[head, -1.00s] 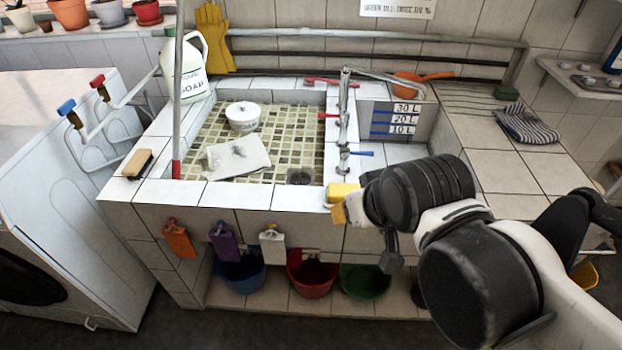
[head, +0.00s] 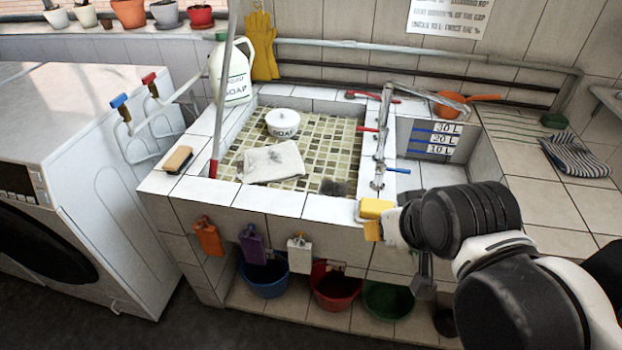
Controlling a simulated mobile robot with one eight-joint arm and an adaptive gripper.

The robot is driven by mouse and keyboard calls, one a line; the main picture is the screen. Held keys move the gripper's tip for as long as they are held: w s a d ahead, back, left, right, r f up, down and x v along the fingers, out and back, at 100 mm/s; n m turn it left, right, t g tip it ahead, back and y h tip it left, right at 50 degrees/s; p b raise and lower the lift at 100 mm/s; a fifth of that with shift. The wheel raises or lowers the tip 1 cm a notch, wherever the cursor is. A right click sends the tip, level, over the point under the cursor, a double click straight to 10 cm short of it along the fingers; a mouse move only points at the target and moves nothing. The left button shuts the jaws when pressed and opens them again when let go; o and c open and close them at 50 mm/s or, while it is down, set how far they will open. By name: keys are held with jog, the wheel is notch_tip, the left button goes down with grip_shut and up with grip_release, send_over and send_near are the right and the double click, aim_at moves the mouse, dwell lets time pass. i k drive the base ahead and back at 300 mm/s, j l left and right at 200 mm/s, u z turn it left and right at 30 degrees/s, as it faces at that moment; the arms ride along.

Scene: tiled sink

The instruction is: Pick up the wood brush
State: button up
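The wood brush (head: 178,159) is a small tan block with a darker edge. It lies on the white-tiled rim at the left front corner of the sink. My black and white arm reaches in from the lower right, over the front of the sink counter. My gripper (head: 423,277) shows only as a small dark part hanging below the arm, in front of the counter's right half. It is well to the right of the brush and apart from it. Its fingertips are not clear, so I cannot tell whether it is open or shut.
A yellow sponge (head: 376,208) sits on the front rim beside my arm. A metal pole (head: 225,95) with a red foot and a soap jug (head: 232,70) stand near the brush. A washing machine (head: 70,190) stands left.

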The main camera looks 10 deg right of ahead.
aim_at(175, 165)
jog(key=i+j, duration=0.3)
jog(key=j, duration=0.15)
jog(key=i+j, duration=0.65)
jog(key=j, duration=0.25)
jog(key=i+j, duration=0.35)
jog(key=j, duration=0.15)
